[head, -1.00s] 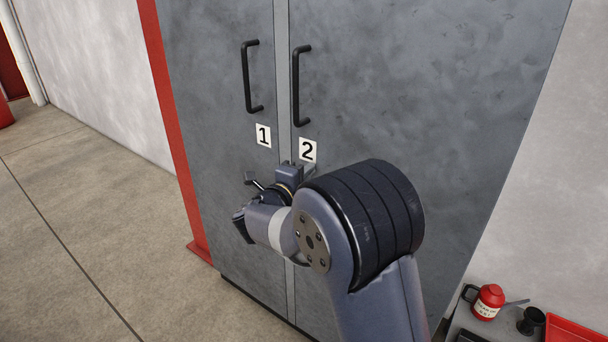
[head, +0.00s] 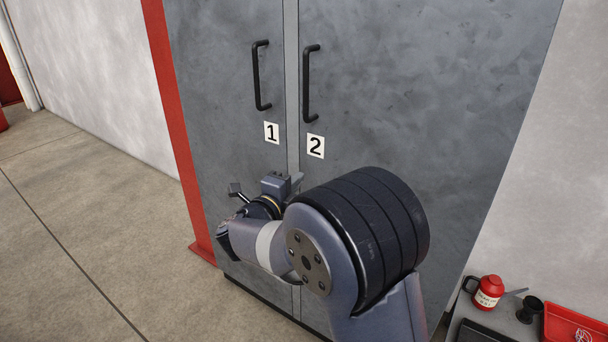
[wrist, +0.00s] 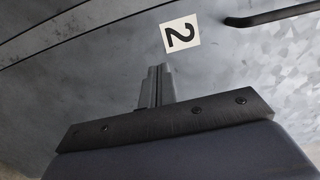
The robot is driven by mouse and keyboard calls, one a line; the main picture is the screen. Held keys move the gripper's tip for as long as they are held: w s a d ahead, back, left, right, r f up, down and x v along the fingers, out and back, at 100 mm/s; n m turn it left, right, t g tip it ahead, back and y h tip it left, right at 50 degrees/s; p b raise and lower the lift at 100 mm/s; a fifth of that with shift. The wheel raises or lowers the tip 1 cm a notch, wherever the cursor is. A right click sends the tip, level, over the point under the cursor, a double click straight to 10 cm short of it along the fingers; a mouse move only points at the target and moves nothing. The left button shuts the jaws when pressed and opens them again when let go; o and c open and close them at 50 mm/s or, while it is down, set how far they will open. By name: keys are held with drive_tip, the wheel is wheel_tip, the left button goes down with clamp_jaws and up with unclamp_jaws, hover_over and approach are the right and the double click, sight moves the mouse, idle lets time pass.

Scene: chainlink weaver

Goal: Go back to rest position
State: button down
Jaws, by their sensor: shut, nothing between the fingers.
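The arm is bent in front of the lower part of the doors.
The tall grey cabinet (head: 420,90) has two shut doors with black handles (head: 261,76) (head: 310,84) and a label 1 (head: 271,132). At lower right are a red can (head: 487,292), a black cup (head: 529,309) and a red tray (head: 572,328). Floor at left is clear.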

drive_tip(key=v, duration=0.5)
drive_tip(key=shift+a, duration=0.3)
